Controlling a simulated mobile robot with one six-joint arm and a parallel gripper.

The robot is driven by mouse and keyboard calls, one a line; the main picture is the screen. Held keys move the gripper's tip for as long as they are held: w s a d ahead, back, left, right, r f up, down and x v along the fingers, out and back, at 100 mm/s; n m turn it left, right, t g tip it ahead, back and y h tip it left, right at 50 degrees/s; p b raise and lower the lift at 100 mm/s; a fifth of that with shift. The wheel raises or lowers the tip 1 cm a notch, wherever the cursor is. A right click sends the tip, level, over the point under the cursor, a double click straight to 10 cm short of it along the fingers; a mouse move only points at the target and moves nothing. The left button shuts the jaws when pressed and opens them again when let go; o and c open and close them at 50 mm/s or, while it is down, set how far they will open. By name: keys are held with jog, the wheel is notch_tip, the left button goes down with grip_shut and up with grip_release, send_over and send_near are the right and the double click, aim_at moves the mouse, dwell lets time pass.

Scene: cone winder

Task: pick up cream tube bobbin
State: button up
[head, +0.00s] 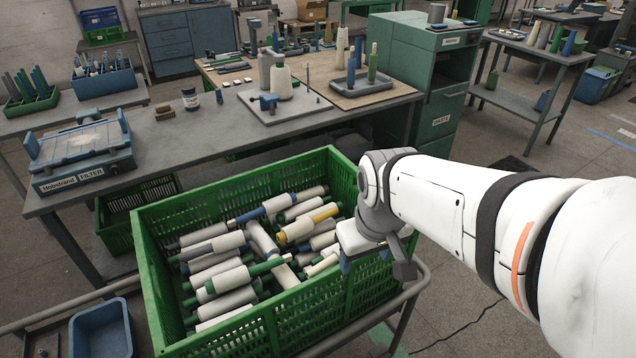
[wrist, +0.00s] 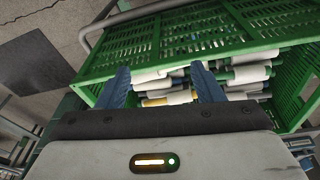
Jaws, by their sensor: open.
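Several bobbins wound with pale yarn lie jumbled in a green crate (head: 215,190). Their tube ends show green, blue, grey, yellow and pale colours. A bobbin at the crate's back right (head: 310,193) seems to have a pale, cream-like tube end, but I cannot tell for sure which one is the cream tube bobbin. My gripper (head: 366,258) is at the crate's right side, above the bobbins, with its blue fingers pointing down. In the wrist view my gripper (wrist: 163,82) is open with nothing between its fingers, and bobbins show beyond and between them. Some bobbins are hidden beneath others.
The crate's wall (wrist: 170,45) stands close beyond my fingers. The crate rests on a trolley with a metal rail (head: 415,278). A blue bin (head: 100,325) is at the lower left. A workbench (head: 160,150) stands behind, with a labelled blue device (head: 80,155).

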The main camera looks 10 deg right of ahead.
jog(key=shift+o, duration=0.4)
jog(key=w+f+n+g+p, duration=0.1)
jog(key=w+f+n+p, duration=0.1)
jog(key=w+n, duration=0.8)
jog(key=shift+w+a+f+n+p, duration=0.2)
jog(key=shift+w+f+n+p, duration=0.2)
jog(key=shift+f, duration=0.5)
jog(key=n+g+p, duration=0.1)
jog(key=n+p, duration=0.1)
jog(key=n, duration=0.8)
send_over(336, 249)
jog(key=f, duration=0.8)
jog(key=shift+s+f, duration=0.2)
jog(key=shift+f, duration=0.05)
jog(key=shift+w+f, duration=0.15)
jog(key=shift+f, duration=0.55)
jog(key=shift+d+f+p, duration=0.2)
jog(key=shift+f+p, duration=0.25)
jog(key=shift+f, duration=1.35)
jog(key=shift+d+f+p, duration=0.2)
jog(key=shift+f+p, duration=0.2)
jog(key=shift+f, duration=1.35)
jog(key=shift+c, duration=0.3)
jog(key=c, duration=1)
